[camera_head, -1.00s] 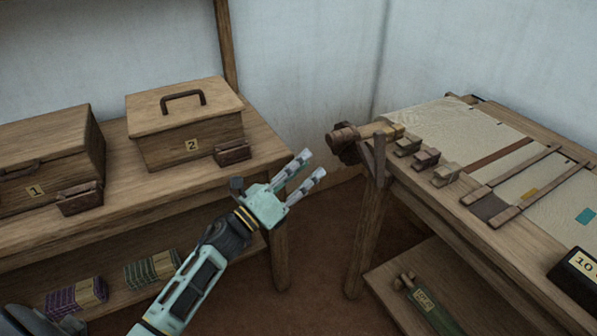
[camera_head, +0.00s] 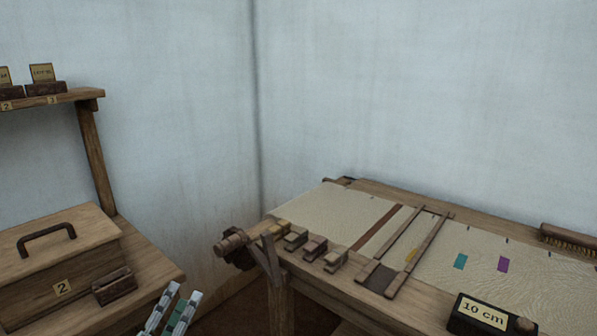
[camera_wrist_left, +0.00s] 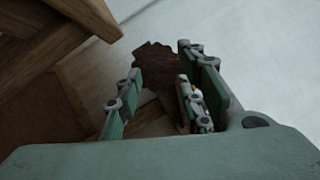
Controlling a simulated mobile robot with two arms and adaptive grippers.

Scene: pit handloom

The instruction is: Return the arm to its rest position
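My left gripper (camera_head: 182,300) shows at the bottom edge of the head view, only its pale green and grey fingers in the frame. It is beside the front right corner of the left table (camera_head: 165,275). In the left wrist view the fingers (camera_wrist_left: 160,90) stand apart with nothing held between them. A dark, jagged-edged brown wheel (camera_wrist_left: 158,63) shows beyond the fingertips. The rest of the left arm is out of the head view. My right gripper is in neither view.
A lidded wooden box marked 2 (camera_head: 75,245) stands on the left table. The handloom (camera_head: 330,215), with cloth, small wooden blocks and a black "10 cm" block (camera_head: 480,312), is at the right. A gap separates the tables.

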